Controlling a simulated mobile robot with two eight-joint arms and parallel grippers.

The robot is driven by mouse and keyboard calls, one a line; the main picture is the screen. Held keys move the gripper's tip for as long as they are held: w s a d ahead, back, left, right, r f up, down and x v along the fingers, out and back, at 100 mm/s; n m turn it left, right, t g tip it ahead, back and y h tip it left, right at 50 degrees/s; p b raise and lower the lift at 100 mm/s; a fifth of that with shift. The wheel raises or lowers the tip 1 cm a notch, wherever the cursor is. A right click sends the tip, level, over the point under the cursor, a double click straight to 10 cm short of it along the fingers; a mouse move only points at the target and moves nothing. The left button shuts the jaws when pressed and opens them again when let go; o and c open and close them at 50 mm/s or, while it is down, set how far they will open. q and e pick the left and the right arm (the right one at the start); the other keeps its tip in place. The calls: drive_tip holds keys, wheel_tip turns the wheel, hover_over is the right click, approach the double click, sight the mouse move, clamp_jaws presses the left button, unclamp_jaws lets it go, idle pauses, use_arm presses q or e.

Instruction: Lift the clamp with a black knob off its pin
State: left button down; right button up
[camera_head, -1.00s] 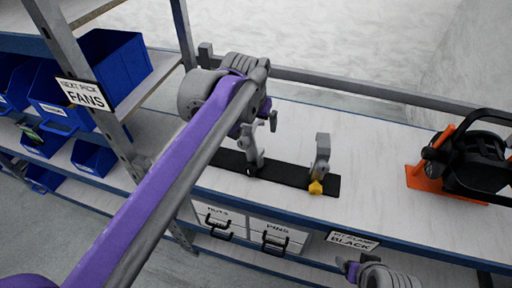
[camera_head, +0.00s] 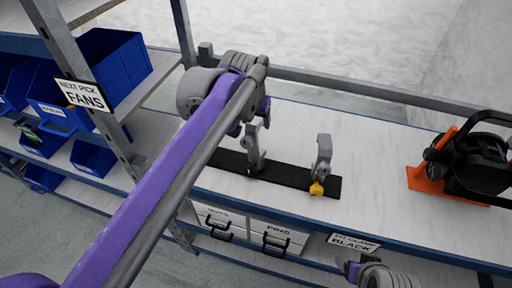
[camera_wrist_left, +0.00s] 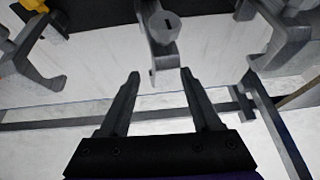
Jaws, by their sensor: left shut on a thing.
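A grey clamp (camera_head: 254,150) with a dark knob low on it stands at the black strip (camera_head: 290,177) on the bench. My left gripper (camera_head: 250,126) is at its top, reaching down from behind my purple arm. A second grey clamp (camera_head: 323,155) with a yellow knob (camera_head: 317,188) stands to the right on the strip. The pin is hidden. My right gripper (camera_head: 350,268) shows only partly at the bottom.
The wrist view shows another grey hooked part (camera_wrist_left: 283,40) close on the right. A rail (camera_head: 340,88) runs behind the bench. Blue bins (camera_head: 113,63) fill the left rack. Bench space is clear between strip and lamp.

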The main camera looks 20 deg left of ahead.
use_arm(q)
drive_tip(key=f, duration=0.2)
drive_tip(key=s+d+f, duration=0.1)
drive_tip(key=f, duration=0.4)
drive_tip(key=shift+s+d+f, duration=0.2)
drive_tip(key=shift+s+d, duration=0.05)
drive_tip(key=shift+d, duration=0.05)
use_arm(e)
drive_tip(key=shift+f, duration=0.25)
use_arm(q)
wheel_tip(320, 180, up, 6)
drive_tip(key=shift+r+p, duration=0.15)
drive_tip(key=shift+p, duration=0.2)
drive_tip(key=r, duration=0.2)
drive_tip(key=w+r, duration=0.1)
drive_tip(key=shift+w+r, duration=0.1)
drive_tip(key=shift+r, duration=0.25)
drive_tip(key=c, duration=1.1)
unclamp_jaws()
drive_tip(key=shift+w+a+g+p, duration=0.1)
drive_tip(key=shift+w+g+p, duration=0.05)
drive_tip(key=shift+g+p, duration=0.15)
drive_tip(key=o, duration=0.8)
use_arm(e)
drive_tip(key=shift+w+d+r, duration=0.1)
drive_tip(key=shift+w+r, duration=0.45)
drive_tip(key=shift+w, duration=0.15)
